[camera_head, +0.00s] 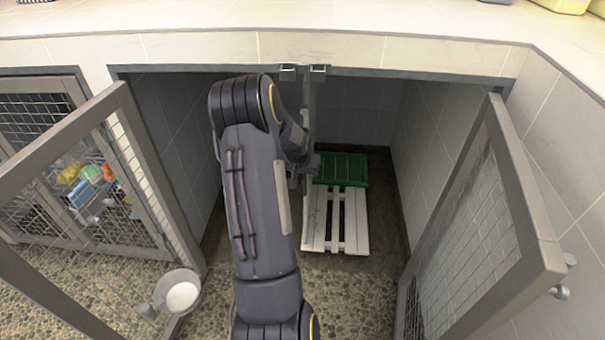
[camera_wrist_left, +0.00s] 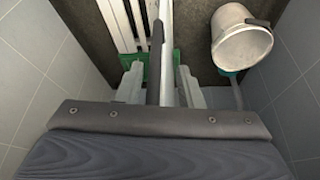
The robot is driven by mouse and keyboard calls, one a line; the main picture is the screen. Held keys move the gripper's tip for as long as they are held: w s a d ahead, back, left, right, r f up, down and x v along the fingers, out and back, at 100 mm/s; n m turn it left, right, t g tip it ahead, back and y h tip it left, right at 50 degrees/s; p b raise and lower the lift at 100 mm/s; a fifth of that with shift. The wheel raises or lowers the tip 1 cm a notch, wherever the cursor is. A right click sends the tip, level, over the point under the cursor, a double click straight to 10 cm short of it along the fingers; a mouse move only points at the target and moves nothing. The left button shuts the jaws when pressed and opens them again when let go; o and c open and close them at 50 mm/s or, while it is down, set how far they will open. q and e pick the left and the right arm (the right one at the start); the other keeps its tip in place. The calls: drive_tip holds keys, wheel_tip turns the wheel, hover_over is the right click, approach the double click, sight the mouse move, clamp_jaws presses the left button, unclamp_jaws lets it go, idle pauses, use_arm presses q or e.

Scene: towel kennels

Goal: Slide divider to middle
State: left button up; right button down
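The divider (camera_head: 309,130) is a thin grey panel seen nearly edge-on, under the top rail of the open kennel. My left gripper (camera_head: 303,170) is inside the kennel at the divider, partly hidden by my own arm. In the left wrist view, the divider (camera_wrist_left: 170,45) runs between the two fingers of the gripper (camera_wrist_left: 161,84), with a dark upright bar beside it. One finger is on each side; whether both press on the panel cannot be told. My right gripper is not in view.
A white slatted pallet (camera_head: 338,220) and a green mat (camera_head: 342,168) lie right of the divider. The wrist view shows a white bucket (camera_wrist_left: 240,38) on the divider's other side. Open mesh doors stand left (camera_head: 150,170) and right (camera_head: 525,190). A bowl (camera_head: 180,293) hangs by the left door.

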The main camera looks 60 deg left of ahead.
use_arm(q)
drive_tip(key=p+v, duration=0.2)
drive_tip(key=v, duration=0.5)
drive_tip(key=shift+r, duration=0.35)
drive_tip(key=shift+s, duration=0.15)
